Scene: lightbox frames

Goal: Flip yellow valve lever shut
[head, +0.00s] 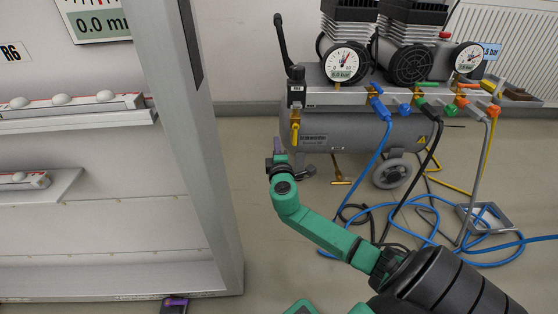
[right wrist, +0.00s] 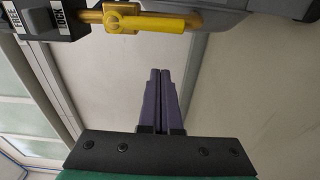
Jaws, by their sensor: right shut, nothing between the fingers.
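The yellow valve lever (head: 295,132) hangs down along its brass valve at the left end of the grey compressor. In the right wrist view the lever (right wrist: 165,22) lies across the top, in line with the brass valve body (right wrist: 118,12). My right gripper (head: 279,147) is just below and left of the lever. In the right wrist view its two purple fingers (right wrist: 160,72) are together and empty, with a visible gap below the lever. A purple and black part of my left gripper (head: 174,304) shows at the bottom edge; its jaws are not clear.
The compressor tank (head: 345,140) with gauges stands ahead. A black block (right wrist: 68,18) marked FREE and LOCK sits beside the valve. Blue, black and yellow hoses (head: 440,222) lie on the floor at right. A grey-framed panel (head: 190,150) stands at left. Floor between is clear.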

